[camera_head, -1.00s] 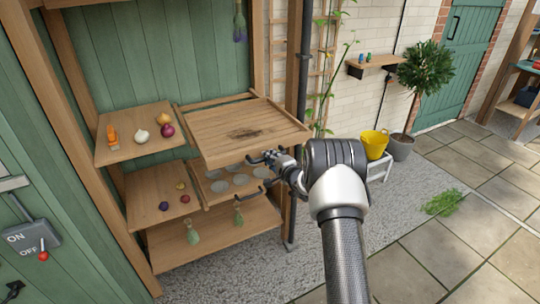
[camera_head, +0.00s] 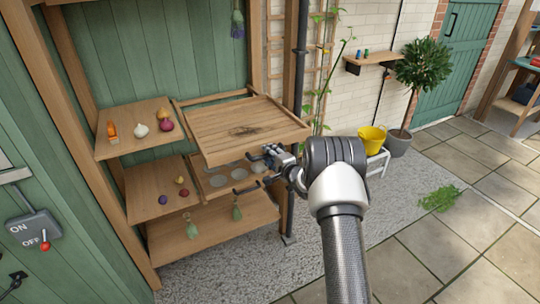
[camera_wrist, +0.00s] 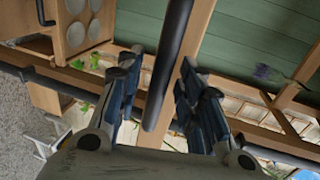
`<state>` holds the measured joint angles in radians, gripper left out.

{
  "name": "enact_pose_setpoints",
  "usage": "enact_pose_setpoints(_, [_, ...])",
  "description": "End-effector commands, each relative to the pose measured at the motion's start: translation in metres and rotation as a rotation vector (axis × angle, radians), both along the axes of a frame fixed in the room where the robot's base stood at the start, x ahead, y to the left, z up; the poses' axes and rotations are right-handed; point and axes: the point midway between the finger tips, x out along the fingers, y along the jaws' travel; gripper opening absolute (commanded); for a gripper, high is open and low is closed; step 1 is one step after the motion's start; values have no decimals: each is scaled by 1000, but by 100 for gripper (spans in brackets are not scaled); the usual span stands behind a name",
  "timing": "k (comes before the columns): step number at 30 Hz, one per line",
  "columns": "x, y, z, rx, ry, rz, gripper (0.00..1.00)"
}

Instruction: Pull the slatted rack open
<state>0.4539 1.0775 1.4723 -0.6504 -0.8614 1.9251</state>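The slatted rack (camera_head: 235,122) is a wooden tray with slats and a dark smudge on its surface. It juts out over the lower shelves in the head view. My gripper (camera_head: 270,153) is below its front edge. In the wrist view my gripper (camera_wrist: 158,68) has its two blue-grey fingers apart, with a dark bar (camera_wrist: 172,60) running between them. The bar looks like the rack's handle. Gaps show beside the bar, and I cannot tell whether a finger touches it.
Under the rack is a wooden drawer with pale round discs (camera_head: 221,182) and a dark handle (camera_head: 250,187). Left shelves (camera_head: 140,117) hold vegetables and small balls. A dark drainpipe (camera_head: 300,60) stands to the right. A yellow bucket (camera_head: 372,139) stands farther right. Gravel and paving are open in front.

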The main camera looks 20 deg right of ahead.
Motion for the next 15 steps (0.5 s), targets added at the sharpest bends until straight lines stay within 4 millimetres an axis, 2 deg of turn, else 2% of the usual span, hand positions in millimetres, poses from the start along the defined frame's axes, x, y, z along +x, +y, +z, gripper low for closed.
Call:
enact_pose_setpoints(8, [-3, 0, 0, 0, 1, 0, 35])
enact_pose_setpoints(11, [-12, -1, 3, 0, 1, -1, 35])
enact_pose_setpoints(15, [-36, -3, 8, 1, 1, -3, 35])
